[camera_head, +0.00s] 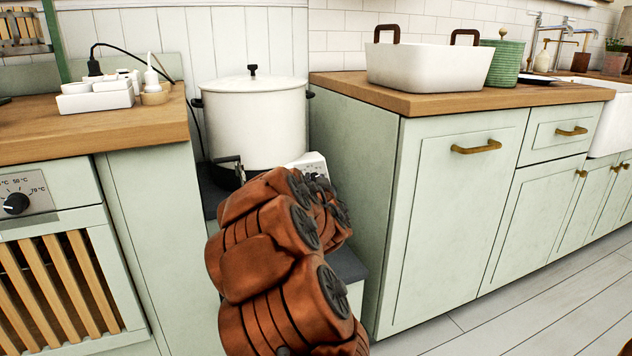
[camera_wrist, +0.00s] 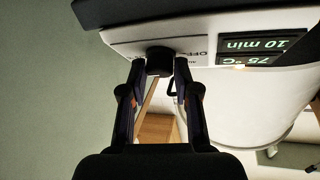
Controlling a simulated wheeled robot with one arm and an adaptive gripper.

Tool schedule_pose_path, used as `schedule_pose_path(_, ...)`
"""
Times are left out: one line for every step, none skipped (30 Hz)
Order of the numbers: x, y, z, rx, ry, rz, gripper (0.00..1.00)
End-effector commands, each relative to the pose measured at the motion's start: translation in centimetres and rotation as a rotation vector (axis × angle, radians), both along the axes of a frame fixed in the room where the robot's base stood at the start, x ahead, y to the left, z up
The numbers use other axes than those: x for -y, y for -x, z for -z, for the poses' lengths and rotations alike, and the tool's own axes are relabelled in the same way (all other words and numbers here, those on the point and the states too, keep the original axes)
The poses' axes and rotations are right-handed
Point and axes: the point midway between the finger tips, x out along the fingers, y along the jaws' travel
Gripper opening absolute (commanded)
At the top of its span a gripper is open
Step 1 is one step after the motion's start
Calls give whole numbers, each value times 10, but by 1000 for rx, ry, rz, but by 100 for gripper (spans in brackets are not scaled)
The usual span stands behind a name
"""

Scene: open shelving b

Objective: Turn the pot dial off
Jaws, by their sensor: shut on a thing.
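The white lidded pot (camera_head: 254,118) stands in the gap between two counters in the head view. Its white control panel (camera_head: 312,164) shows only in part behind my arm. In the wrist view the panel (camera_wrist: 200,47) appears upside down, with "OFF" lettering and lit displays reading "10 min" and "75 °C". The black round dial (camera_wrist: 160,58) sits on this panel. My gripper (camera_wrist: 160,70) has one finger on each side of the dial and is shut on it. In the head view the dial is hidden behind my arm. The dial's exact pointing direction cannot be told.
A wooden counter (camera_head: 150,130) with a white socket block (camera_head: 95,98) is at the left, above an oven with a small knob (camera_head: 16,204). A green cabinet (camera_head: 350,180) stands close on the right, bearing a white baking dish (camera_head: 428,68) and a green canister (camera_head: 503,62).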

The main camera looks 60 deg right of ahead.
Motion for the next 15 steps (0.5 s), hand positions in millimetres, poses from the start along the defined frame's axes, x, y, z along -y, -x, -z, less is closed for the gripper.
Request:
schedule_pose_path(1,1,0,1,-1,2,3)
schedule_pose_path(1,1,0,1,-1,2,0)
schedule_pose_path(1,1,0,1,-1,2,0)
schedule_pose_path(3,1,0,1,-1,2,0)
schedule_pose_path(2,1,0,0,0,2,0)
schedule_pose_path(2,1,0,0,0,2,0)
schedule_pose_path(2,1,0,-1,1,1,0)
schedule_pose_path(2,2,0,-2,3,0,0)
schedule_pose_path(2,2,0,-6,6,-2,0)
schedule_pose_path(2,2,-1,-9,8,-4,0)
schedule_pose_path(2,3,-1,-12,12,-7,0)
schedule_pose_path(2,3,0,-18,17,-12,0)
schedule_pose_path(3,4,0,-22,22,-16,0)
schedule_pose_path(3,4,0,-28,29,-22,0)
schedule_pose_path(3,5,-1,-36,41,-32,0)
